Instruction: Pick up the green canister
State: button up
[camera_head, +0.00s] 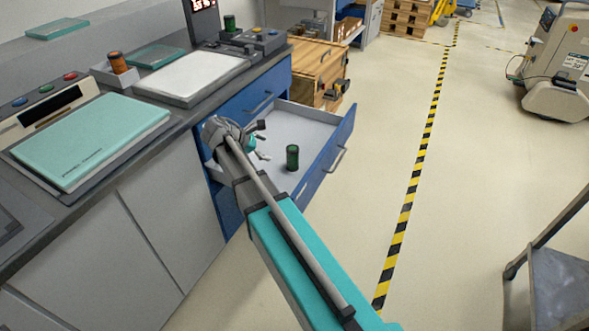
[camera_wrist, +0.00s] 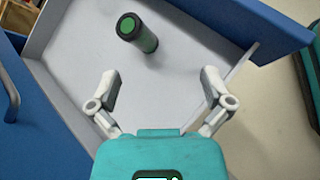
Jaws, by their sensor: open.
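A dark green canister (camera_head: 292,157) stands upright in an open blue drawer (camera_head: 338,150) with a pale grey inside. In the wrist view the canister (camera_wrist: 137,32) shows from above, beyond my fingertips and a little left of centre. My gripper (camera_wrist: 162,85) is open and empty, its two fingers spread wide above the drawer floor. In the head view my gripper (camera_head: 262,140) is over the drawer, to the left of the canister and apart from it, partly hidden by my arm. A second green canister (camera_head: 229,22) stands on the counter at the back.
An orange-brown canister (camera_head: 118,62) sits in a small grey holder on the counter (camera_head: 190,112). Drawer walls surround the green canister. A wooden crate (camera_head: 318,70) stands behind the drawer. The floor to the right is clear up to a cart (camera_head: 560,280).

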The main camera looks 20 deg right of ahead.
aim_at(288, 150)
jog(key=w+f+n+h+b, duration=0.3)
jog(key=w+f+n+b, duration=0.1)
jog(key=b, duration=0.4)
jog(key=shift+w+d+f, duration=0.25)
jog(key=shift+w+f, duration=0.45)
jog(key=shift+w, duration=0.25)
jog(key=b+x, duration=0.3)
jog(key=x, duration=0.4)
jog(key=shift+w+d+f, duration=0.1)
jog(key=shift+d+f, duration=0.1)
jog(key=shift+d, duration=0.05)
jog(key=shift+d+f+b, duration=0.1)
jog(key=shift+d+b, duration=0.2)
jog(key=shift+d, duration=0.2)
